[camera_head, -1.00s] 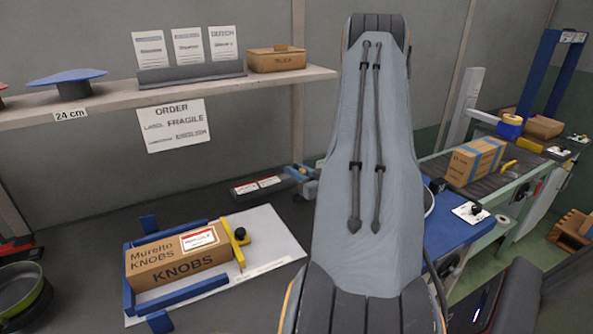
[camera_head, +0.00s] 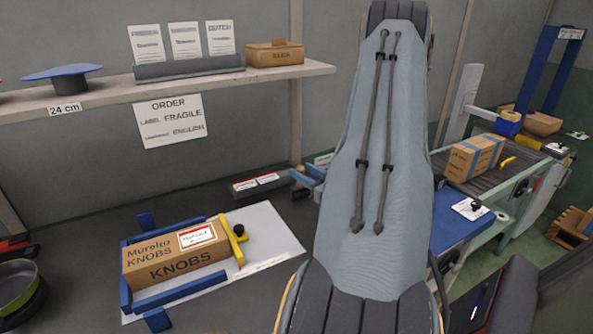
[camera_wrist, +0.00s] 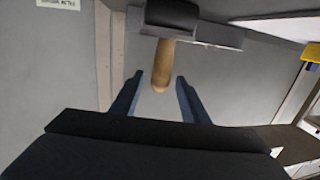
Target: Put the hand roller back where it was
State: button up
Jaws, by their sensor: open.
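The hand roller shows in the wrist view, with a dark roller head (camera_wrist: 172,14) at the top and a wooden handle (camera_wrist: 163,64) pointing down the picture. Its head is at a grey bar-like holder (camera_wrist: 215,35); the exact contact cannot be told. My gripper (camera_wrist: 160,78) is open, with one finger on each side of the handle's end and a visible gap to each. In the head view my own arm hides the gripper, and the roller is not visible there.
A knobs box (camera_head: 175,258) sits in a blue-railed jig (camera_head: 180,295) with a yellow clamp (camera_head: 233,240). A shelf (camera_head: 110,95) holds label cards and a small carton (camera_head: 274,54). A taped box (camera_head: 474,157) stands on the conveyor (camera_head: 497,172). A pan (camera_head: 18,287) is at left.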

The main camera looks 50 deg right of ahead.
jog(key=s+a+b, duration=0.1)
jog(key=s, duration=0.6)
jog(key=shift+r, duration=0.2)
